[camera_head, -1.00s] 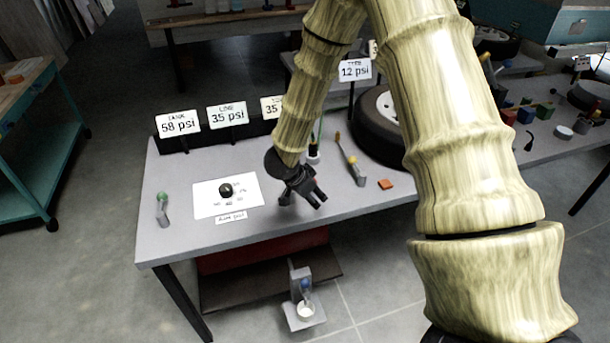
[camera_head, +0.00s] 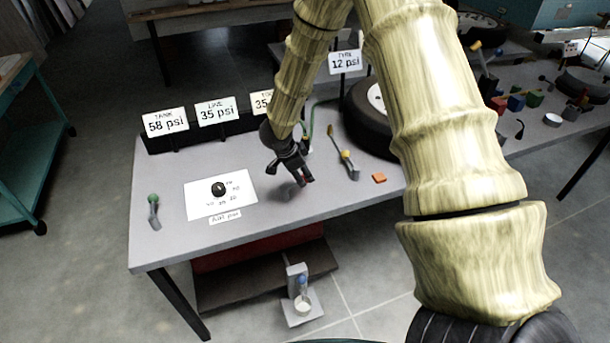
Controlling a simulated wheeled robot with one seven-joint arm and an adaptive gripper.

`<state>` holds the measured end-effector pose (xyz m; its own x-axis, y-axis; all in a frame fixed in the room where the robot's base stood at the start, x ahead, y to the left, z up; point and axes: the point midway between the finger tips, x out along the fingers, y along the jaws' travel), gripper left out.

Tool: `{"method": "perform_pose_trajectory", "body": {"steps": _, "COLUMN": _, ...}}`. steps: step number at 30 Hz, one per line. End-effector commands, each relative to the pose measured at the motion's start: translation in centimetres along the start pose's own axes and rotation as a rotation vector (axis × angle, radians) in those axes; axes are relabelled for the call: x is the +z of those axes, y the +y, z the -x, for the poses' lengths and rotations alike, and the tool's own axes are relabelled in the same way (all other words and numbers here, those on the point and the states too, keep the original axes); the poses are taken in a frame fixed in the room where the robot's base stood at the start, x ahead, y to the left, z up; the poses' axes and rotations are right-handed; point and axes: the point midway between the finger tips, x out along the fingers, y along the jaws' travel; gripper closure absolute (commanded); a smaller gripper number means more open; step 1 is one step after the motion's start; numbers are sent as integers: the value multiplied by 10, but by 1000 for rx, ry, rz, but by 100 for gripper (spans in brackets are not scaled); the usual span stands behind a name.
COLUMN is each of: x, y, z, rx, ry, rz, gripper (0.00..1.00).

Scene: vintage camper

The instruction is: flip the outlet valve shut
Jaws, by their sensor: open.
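A grey lever with a yellow handle (camera_head: 344,154) stands right of centre, near the tyre (camera_head: 372,120). No label tells which one is the outlet valve. My gripper (camera_head: 303,181) is open, low over the bench between the dial panel and the yellow-handled lever, apart from both levers. A small reddish spot shows by its fingertips; I cannot tell what it is.
The dial panel (camera_head: 204,202) has a black knob. Signs read tank 58 psi (camera_head: 165,122), line 35 psi (camera_head: 215,111) and tyre 12 psi (camera_head: 345,62); another is partly hidden by my arm. An orange block (camera_head: 379,178) lies right of the yellow-handled lever.

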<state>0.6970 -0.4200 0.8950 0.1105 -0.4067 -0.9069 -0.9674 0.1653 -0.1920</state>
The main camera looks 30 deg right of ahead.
Motion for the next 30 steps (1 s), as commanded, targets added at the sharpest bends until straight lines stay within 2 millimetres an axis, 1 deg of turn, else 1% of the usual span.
{"method": "perform_pose_trajectory", "body": {"steps": 3, "x": -1, "y": 0, "z": -15, "rx": 2, "ry": 2, "rz": -1, "gripper": 48}}
{"method": "perform_pose_trajectory", "body": {"steps": 9, "x": -1, "y": 0, "z": -32, "rx": 1, "ry": 1, "rz": -1, "gripper": 48}}
{"method": "perform_pose_trajectory", "body": {"steps": 15, "x": -1, "y": 0, "z": -39, "rx": 0, "ry": 0, "rz": -2, "gripper": 48}}
{"method": "perform_pose_trajectory", "body": {"steps": 22, "x": -1, "y": 0, "z": -39, "rx": 0, "ry": 0, "rz": -1, "gripper": 48}}
{"method": "perform_pose_trajectory", "body": {"steps": 23, "x": -1, "y": 0, "z": -39, "rx": 0, "ry": 0, "rz": -2, "gripper": 49}}
{"method": "perform_pose_trajectory", "body": {"steps": 24, "x": -1, "y": 0, "z": -39, "rx": 0, "ry": 0, "rz": -1, "gripper": 57}}
{"method": "perform_pose_trajectory", "body": {"steps": 29, "x": -1, "y": 1, "z": -39, "rx": 0, "ry": 0, "rz": -1, "gripper": 86}}
{"method": "perform_pose_trajectory", "body": {"steps": 30, "x": -1, "y": 1, "z": -39, "rx": 0, "ry": 0, "rz": -1, "gripper": 93}}
